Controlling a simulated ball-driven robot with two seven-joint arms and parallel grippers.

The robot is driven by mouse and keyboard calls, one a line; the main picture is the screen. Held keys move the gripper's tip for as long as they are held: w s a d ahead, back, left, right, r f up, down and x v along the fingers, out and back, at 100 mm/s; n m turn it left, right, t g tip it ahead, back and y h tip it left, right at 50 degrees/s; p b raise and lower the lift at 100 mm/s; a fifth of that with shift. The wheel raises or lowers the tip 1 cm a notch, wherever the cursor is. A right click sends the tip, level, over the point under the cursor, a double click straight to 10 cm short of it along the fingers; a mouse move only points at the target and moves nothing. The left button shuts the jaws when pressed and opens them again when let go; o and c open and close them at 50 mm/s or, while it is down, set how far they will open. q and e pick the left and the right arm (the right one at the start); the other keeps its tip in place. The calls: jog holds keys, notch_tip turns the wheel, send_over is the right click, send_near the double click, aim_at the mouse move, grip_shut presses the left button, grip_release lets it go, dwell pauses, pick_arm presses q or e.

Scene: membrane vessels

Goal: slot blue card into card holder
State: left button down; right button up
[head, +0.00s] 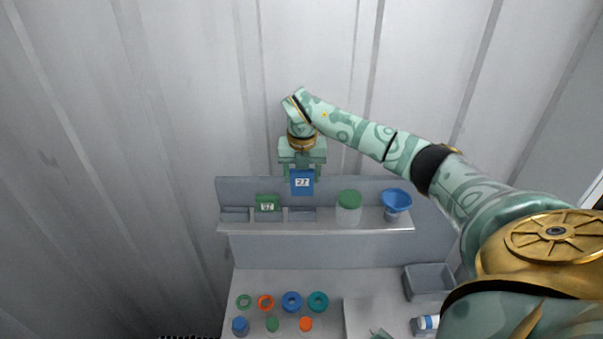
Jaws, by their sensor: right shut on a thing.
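The blue card (302,188), marked with a white number label, is upright in my right gripper (302,172). The gripper points down and is shut on the card's top part. The card holder is a row of grey slots on the shelf; the right slot (302,214) is just below the card and looks empty. The middle slot holds a green card (267,204) with a white label. The left slot (235,215) looks empty. Whether the card's lower edge touches the slot cannot be told. My left gripper is not in view.
On the shelf (320,227), a green-lidded jar (348,207) and a blue funnel (396,202) stand right of the holder. Below, the worktop carries several coloured rings (291,301), small capped vessels (305,325) and a grey bin (428,281). A ribbed wall rises behind.

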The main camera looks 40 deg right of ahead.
aim_at(302, 195)
notch_tip(302, 195, down, 2)
jog(key=shift+b, duration=0.5)
notch_tip(302, 195, down, 6)
jog(key=b, duration=0.5)
jog(key=shift+r, duration=0.25)
jog(key=shift+f, duration=0.5)
jog(key=shift+f, duration=0.15)
jog(key=o, duration=1)
jog(key=r, duration=0.5)
jog(key=s+a+r+b, duration=0.1)
jog(key=r, duration=1)
jog(key=shift+s+a, duration=0.15)
jog(key=shift+s, duration=0.1)
